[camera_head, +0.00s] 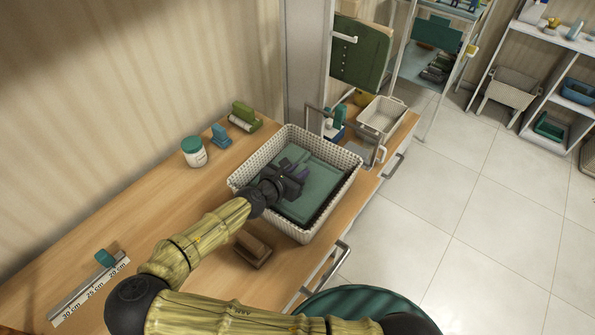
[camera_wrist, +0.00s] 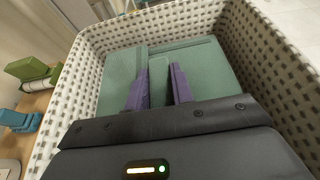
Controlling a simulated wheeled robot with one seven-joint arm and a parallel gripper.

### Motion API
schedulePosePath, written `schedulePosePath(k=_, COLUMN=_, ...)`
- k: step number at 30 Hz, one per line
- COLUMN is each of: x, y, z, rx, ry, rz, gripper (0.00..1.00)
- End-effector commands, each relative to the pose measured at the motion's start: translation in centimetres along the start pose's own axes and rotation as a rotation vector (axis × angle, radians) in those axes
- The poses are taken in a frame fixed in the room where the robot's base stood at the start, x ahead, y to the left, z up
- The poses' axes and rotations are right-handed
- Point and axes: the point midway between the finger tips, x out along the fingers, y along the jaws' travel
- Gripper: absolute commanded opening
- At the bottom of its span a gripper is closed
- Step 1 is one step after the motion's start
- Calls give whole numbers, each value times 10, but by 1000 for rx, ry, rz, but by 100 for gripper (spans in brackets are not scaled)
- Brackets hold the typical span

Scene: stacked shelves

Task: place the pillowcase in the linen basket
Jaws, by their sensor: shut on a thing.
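The pillowcase (camera_head: 325,181) is a folded teal-green cloth lying inside the linen basket (camera_head: 330,148), a white woven rectangular basket on the wooden counter. In the wrist view, the pillowcase (camera_wrist: 211,68) spreads across the inside of the basket (camera_wrist: 76,98), below its rim. My gripper (camera_head: 298,169) reaches down into the basket from the left. Its purple fingers (camera_wrist: 159,85) are shut on a raised green fold of cloth between them. The gripper body hides the near part of the basket in the wrist view.
A white jar with a green lid (camera_head: 194,151), a blue stapler-like object (camera_head: 221,136) and a green one (camera_head: 245,115) stand left of the basket. A brown block (camera_head: 253,248) lies near the counter's front edge. A smaller white basket (camera_head: 382,117) stands behind.

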Motion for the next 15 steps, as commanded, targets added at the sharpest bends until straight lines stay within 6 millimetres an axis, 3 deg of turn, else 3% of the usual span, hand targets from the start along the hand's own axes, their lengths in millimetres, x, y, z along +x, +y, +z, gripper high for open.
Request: schedulePosePath(k=15, x=4, y=0, z=-10, rx=-1, ry=-1, rz=0, gripper=0)
